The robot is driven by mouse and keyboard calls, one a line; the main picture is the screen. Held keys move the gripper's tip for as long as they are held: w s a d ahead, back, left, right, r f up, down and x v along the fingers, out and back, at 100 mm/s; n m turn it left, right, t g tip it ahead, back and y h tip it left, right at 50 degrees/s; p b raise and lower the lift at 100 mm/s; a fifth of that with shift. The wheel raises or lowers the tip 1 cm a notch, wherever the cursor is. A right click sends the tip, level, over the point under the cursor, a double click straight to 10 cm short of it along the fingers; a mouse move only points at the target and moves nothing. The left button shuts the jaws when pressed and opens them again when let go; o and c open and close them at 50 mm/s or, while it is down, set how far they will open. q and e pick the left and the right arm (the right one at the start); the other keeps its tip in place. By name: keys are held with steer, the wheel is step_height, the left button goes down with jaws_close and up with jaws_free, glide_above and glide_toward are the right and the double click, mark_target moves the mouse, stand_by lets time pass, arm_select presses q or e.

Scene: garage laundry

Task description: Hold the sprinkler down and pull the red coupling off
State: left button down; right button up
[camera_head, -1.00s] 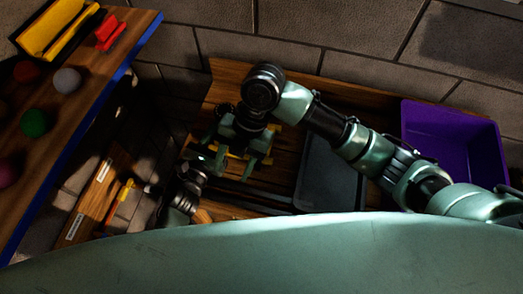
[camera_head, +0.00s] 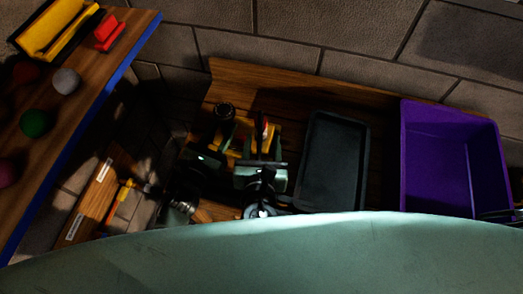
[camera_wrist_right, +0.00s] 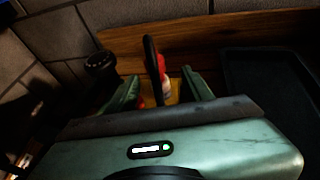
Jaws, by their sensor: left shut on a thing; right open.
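The yellow sprinkler (camera_head: 239,139) lies on the wooden bench, partly hidden by my grippers; its yellow also shows in the right wrist view (camera_wrist_right: 176,98). The red coupling (camera_head: 264,121) stands at it, and shows as red above a pale part in the right wrist view (camera_wrist_right: 162,66). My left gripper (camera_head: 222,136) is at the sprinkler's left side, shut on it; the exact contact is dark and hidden. My right gripper (camera_head: 264,142) is open, its fingers on either side of the coupling's line (camera_wrist_right: 160,92). A dark upright bar stands beside the coupling in the wrist view.
A dark tray (camera_head: 334,165) lies right of the grippers, with a purple bin (camera_head: 406,160) beyond it. A brick wall backs the bench (camera_head: 270,78). A blue-edged table (camera_head: 90,95) with balls stands at left. A dark round part (camera_head: 223,109) is beside the left gripper.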

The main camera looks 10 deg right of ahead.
mark_target(261, 127)
steer(key=shift+n+t+y, duration=0.4)
steer(key=shift+n+t, duration=0.2)
steer(key=shift+t, duration=0.2)
steer(key=shift+f+x, duration=0.2)
steer(key=shift+x, duration=2)
steer(key=shift+f+x, duration=0.2)
steer(key=shift+x, duration=2)
steer(key=shift+s+a, duration=0.1)
steer(key=shift+a, duration=0.1)
jaws_close()
